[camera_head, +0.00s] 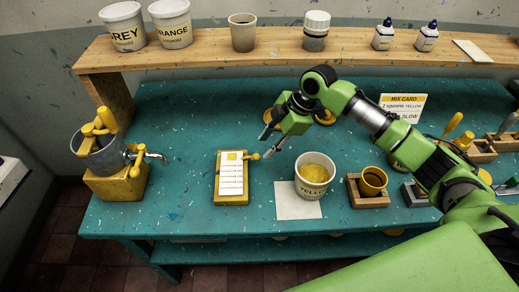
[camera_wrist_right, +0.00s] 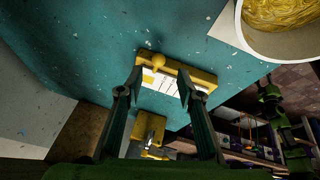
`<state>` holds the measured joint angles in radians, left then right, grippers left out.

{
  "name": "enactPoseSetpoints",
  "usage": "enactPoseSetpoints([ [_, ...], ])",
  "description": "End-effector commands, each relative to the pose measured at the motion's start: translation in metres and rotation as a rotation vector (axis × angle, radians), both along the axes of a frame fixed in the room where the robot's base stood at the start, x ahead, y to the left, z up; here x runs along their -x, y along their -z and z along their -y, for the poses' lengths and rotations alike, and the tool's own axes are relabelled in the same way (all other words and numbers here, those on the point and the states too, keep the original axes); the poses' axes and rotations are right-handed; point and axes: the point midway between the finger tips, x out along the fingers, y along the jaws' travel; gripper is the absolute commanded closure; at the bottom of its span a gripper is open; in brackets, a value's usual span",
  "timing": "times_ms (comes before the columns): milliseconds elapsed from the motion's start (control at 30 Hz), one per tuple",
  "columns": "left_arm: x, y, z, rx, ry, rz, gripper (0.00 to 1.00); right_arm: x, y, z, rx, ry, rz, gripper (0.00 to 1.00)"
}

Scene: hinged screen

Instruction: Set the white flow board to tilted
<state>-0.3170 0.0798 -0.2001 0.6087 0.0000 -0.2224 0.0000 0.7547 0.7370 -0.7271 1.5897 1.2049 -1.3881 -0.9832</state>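The white flow board (camera_head: 231,178), with dark lines and a yellow patch, sits on a yellow base on the teal table. It looks flat, though a slight tilt is hard to judge. A yellow knob (camera_head: 254,156) sticks out at its upper right. My right gripper (camera_head: 272,141) is above the table, just up and right of the knob, apart from it. In the right wrist view the knob (camera_wrist_right: 158,61) and the board (camera_wrist_right: 163,83) show beyond my open right fingers (camera_wrist_right: 161,84), with nothing held. My left gripper is not in view.
A yellow powder tub (camera_head: 313,181) on a white sheet (camera_head: 297,207) stands right of the board. A yellow cup (camera_head: 373,181) sits in a wooden holder. A metal pot (camera_head: 100,155) on a yellow block is at left.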

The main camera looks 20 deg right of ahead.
Motion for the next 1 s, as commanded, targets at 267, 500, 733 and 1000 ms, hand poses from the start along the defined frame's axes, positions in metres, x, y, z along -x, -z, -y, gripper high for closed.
enactPoseSetpoints([
  [267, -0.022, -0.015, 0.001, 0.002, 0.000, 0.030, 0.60, -0.009, 0.042, -0.018, 0.000, 0.001, -0.003, 0.66],
  [500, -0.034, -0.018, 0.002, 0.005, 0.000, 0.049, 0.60, -0.013, 0.055, -0.022, 0.001, 0.000, 0.001, 0.66],
  [733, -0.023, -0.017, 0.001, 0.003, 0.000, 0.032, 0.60, -0.013, 0.056, -0.022, 0.001, 0.000, 0.001, 0.66],
  [1000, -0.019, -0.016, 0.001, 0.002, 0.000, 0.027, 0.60, -0.013, 0.056, -0.022, 0.001, 0.001, 0.001, 1.00],
])
